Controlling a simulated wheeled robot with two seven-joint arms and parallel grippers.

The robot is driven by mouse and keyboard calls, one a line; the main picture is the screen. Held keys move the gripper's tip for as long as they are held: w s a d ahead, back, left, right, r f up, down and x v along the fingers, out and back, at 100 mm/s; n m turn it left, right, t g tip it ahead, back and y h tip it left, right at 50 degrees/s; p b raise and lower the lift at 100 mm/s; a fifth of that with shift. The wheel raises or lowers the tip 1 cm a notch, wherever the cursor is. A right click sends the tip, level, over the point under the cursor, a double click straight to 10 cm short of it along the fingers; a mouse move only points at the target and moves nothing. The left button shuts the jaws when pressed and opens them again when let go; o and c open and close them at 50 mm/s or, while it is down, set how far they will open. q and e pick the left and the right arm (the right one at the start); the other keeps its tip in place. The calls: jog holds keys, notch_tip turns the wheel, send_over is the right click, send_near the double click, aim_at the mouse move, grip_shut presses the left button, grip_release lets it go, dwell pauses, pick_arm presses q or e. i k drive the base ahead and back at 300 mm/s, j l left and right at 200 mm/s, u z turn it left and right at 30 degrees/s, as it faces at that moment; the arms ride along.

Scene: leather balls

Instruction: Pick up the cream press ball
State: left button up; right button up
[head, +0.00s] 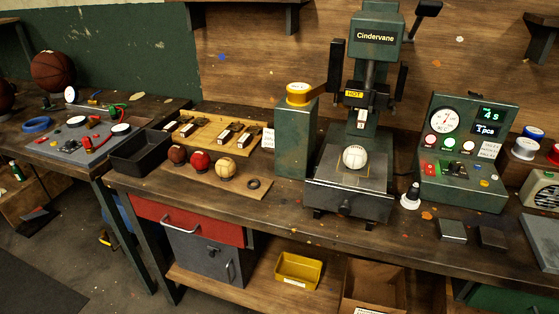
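A cream-white ball (355,157) sits on the flat bed of the green press (345,190), under the press head marked Cindervane. A second, yellower cream ball (225,168) with dark seam lines rests on a wooden board, beside a red ball (199,161) and a dark brown ball (177,154). I cannot tell from the picture alone which of the two pale balls the name cream press ball means. Neither of my grippers shows in the head view.
The dark wooden bench (300,222) carries a black tray (140,152) at left and a control box (468,150) with gauge and buttons at right. A small black-and-white bulb-like item (411,197) stands right of the press. The front strip is mostly clear.

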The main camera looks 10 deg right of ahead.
aim_at(354, 157)
jog(key=l+z, duration=0.2)
jog(key=z, duration=0.25)
jog(key=l+z, duration=0.15)
jog(key=z, duration=0.35)
jog(key=i+l+z, duration=0.1)
jog(key=z, duration=0.35)
